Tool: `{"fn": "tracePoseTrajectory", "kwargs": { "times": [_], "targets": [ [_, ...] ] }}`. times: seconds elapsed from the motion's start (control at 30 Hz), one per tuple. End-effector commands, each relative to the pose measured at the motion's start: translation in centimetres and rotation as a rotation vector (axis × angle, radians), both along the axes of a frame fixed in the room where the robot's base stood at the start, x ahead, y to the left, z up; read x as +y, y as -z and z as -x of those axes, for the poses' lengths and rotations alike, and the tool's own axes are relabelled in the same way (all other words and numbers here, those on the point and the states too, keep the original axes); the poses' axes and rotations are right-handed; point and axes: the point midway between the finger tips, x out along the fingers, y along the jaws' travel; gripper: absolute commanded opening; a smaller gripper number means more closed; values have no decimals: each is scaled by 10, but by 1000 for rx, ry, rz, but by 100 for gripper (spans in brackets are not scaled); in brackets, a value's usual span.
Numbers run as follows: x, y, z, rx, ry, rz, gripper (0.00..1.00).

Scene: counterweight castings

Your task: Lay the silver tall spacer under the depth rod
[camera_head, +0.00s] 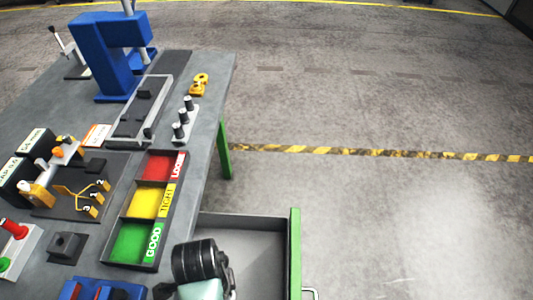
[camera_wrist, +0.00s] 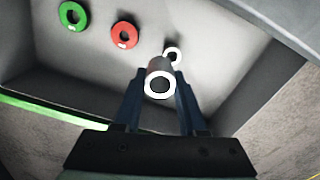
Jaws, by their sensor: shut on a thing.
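My gripper (camera_wrist: 160,90) is shut on the silver tall spacer (camera_wrist: 160,70), a grey tube with a bright ring-shaped end, in the wrist view. It is inside or just over the open drawer (camera_wrist: 215,85). My own wrist covers part of the drawer in the head view, so the jaws and the spacer are hidden there.
In the drawer lie a green ring (camera_wrist: 73,16), a red ring (camera_wrist: 124,35) and a small pale ring (camera_wrist: 173,53) close beyond the spacer. The bench (camera_head: 212,85) carries a red, yellow and green tray (camera_head: 165,231), several pegs on a strip (camera_head: 184,122) and a yellow piece (camera_head: 199,84).

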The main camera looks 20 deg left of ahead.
Motion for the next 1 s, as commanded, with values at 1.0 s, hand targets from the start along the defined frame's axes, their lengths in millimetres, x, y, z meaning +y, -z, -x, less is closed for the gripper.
{"fn": "tracePoseTrajectory", "kwargs": {
  "times": [1.0],
  "targets": [
    [-150,-23,-88,2,-1035,-3,0]
  ]
}}
